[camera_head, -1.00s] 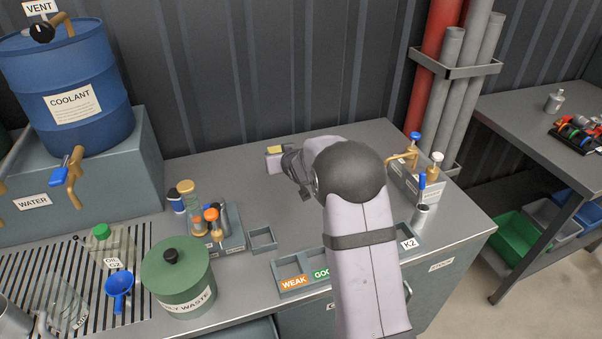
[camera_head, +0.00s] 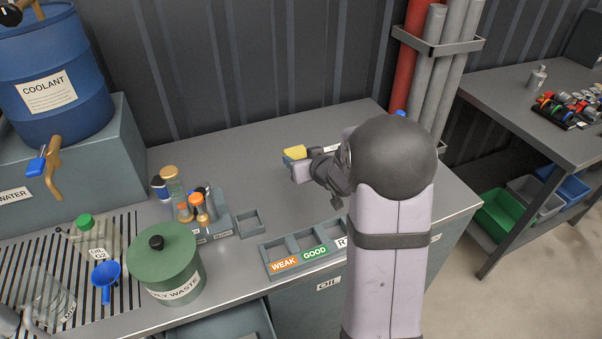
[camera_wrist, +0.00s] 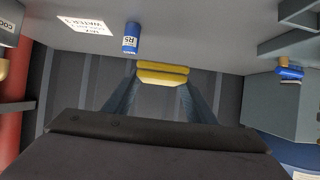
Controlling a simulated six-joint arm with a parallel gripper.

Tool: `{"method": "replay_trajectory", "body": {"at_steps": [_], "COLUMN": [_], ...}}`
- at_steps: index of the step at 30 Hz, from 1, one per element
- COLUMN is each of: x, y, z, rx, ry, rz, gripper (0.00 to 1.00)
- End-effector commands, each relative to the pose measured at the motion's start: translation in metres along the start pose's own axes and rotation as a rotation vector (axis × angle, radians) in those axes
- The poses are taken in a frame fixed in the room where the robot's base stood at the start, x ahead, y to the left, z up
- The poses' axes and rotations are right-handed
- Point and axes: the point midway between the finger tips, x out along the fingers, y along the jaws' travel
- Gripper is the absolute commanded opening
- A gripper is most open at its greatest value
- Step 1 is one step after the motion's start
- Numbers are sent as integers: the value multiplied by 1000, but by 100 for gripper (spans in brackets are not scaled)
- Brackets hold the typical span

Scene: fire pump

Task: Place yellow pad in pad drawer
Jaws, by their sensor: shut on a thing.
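The yellow pad (camera_head: 294,152) is at the tip of my gripper (camera_head: 297,164), above the back half of the grey bench top. In the wrist view the yellow pad (camera_wrist: 162,72) sits between the two fingertips (camera_wrist: 160,82), and the gripper is shut on it. It looks clear of the bench. At the bottom of the head view, a grey drawer-like compartment (camera_head: 222,322) shows below the bench's front edge. I cannot read a label on it, so I cannot tell if it is the pad drawer. My arm hides part of the bench's right side.
A sorting tray (camera_head: 283,265) labelled WEAK and GOOD lies at the front edge. A green waste can (camera_head: 172,275), a small square tray (camera_head: 249,222) and a rack of bottles (camera_head: 222,222) stand to the left. A blue jar (camera_wrist: 131,38) shows in the wrist view. The middle bench is clear.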

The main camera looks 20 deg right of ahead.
Motion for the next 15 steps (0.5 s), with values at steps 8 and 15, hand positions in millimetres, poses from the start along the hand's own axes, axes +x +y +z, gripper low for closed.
{"method": "replay_trajectory", "body": {"at_steps": [8, 15], "x": [7, 23], "y": [0, 0], "z": [14, 45], "rx": [6, 7], "ry": [-7, -7], "rz": [4, 5], "gripper": [29, 29]}}
